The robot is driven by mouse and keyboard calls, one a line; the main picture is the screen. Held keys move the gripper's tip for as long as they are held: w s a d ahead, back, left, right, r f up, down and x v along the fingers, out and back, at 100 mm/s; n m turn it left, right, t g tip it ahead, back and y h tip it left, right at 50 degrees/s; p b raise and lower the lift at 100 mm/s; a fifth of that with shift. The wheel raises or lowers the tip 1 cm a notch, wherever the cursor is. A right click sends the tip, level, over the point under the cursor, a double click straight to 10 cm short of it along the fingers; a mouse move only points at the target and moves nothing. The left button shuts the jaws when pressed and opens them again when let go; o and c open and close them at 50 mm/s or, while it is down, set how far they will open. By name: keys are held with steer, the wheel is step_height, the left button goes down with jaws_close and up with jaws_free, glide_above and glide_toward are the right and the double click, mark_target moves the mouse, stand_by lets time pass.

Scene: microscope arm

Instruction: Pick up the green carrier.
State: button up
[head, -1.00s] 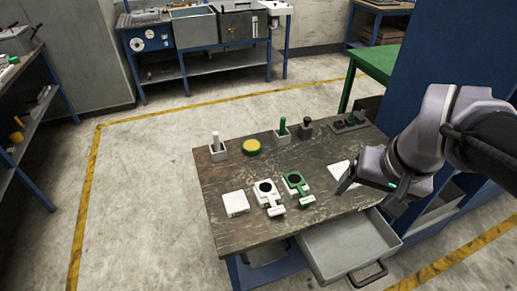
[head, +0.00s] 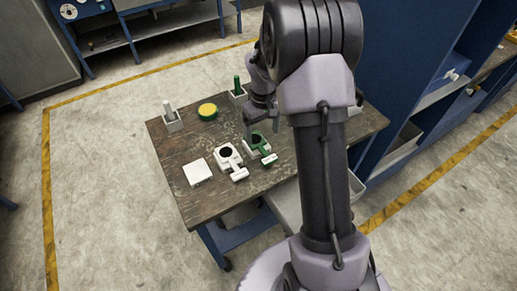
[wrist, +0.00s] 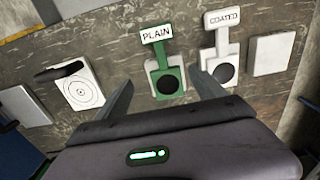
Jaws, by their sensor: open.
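The green carrier (head: 264,152) lies on the worktable, a green body with a round dark opening and a white tag. In the wrist view the carrier (wrist: 158,84) has a tag reading PLAIN at its far end. My gripper (wrist: 162,92) is open, with one finger on each side of the carrier's body in that view. I cannot tell how high the fingers are above it. In the head view my gripper (head: 251,122) is over the carrier's back end and partly hides it. Nothing is held.
A white carrier (wrist: 222,72) tagged COATED lies close beside the green one. A white square block (head: 197,172) sits farther left. A white card with rings (wrist: 80,92) lies on the other side. Upright holders (head: 172,121) and a yellow-topped disc (head: 208,111) stand behind.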

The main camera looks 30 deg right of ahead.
mark_target(260, 145)
steer(key=f, duration=0.1)
steer(key=f+b, duration=0.1)
steer(key=f, duration=0.1)
steer(key=f+b, duration=0.1)
steer(key=f, duration=0.1)
steer(key=shift+w+a+f, duration=0.15)
steer(key=shift+a+f, duration=0.05)
steer(key=shift+a, duration=0.2)
steer(key=shift+r, duration=0.15)
steer(key=c, duration=1.5)
steer(key=shift+c, duration=0.2)
